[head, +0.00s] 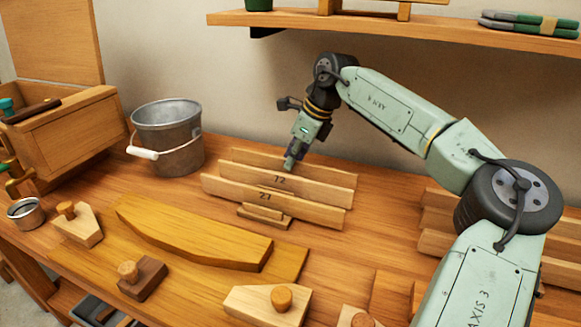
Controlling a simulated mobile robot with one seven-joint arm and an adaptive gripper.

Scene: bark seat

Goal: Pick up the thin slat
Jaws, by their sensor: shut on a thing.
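Upright wooden slats stand close together in a low wooden rack (263,222) on the bench. The front slat (225,190) is marked 27. The slat behind it (325,184) carries a number that looks like 72. The rear slat's lower part is hidden by the front slat. I cannot tell from this view which slat is thinner, or whether the held one is lifted.
A metal bucket (168,128) stands left of the slats. A curved yellow board (190,232) and knobbed wooden blocks (268,303) lie in front. A shelf (400,32) hangs above, behind my arm. More boards (436,240) are at right, partly behind my arm.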

